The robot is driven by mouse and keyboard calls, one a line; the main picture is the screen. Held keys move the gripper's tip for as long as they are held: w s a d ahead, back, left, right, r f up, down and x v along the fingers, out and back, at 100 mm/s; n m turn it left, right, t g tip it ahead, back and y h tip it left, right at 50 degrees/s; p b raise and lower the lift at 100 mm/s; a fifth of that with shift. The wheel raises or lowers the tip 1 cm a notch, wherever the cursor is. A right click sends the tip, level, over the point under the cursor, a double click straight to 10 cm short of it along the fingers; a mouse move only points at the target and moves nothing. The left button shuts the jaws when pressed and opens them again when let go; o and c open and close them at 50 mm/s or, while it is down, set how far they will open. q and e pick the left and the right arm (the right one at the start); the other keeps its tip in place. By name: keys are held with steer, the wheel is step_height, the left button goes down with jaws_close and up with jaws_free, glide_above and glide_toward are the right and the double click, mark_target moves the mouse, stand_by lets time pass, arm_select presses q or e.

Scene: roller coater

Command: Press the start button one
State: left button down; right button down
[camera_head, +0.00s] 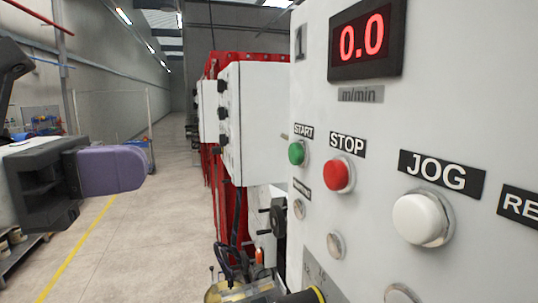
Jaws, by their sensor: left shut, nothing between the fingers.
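The green start button (296,152) sits under a START label on the white control panel (465,120), which fills the right of the view. A plate with a 1 is near the panel's top left corner. My left gripper (140,168) is at the left, shut and empty, with its purple fingers pointing right. It is well to the left of the green button and apart from the panel. My right gripper is not in view.
A red stop button (338,174) and a white jog button (422,218) are to the right of the green one. A red display (365,38) reads 0.0. White boxes on a red frame (228,200) stand behind the panel. The aisle floor (150,235) is clear.

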mark_target(291, 155)
arm_select(q)
steer(key=p+x, duration=0.5)
steer(key=x, duration=0.8)
steer(key=shift+w+d, duration=0.1)
steer(key=shift+d, duration=0.4)
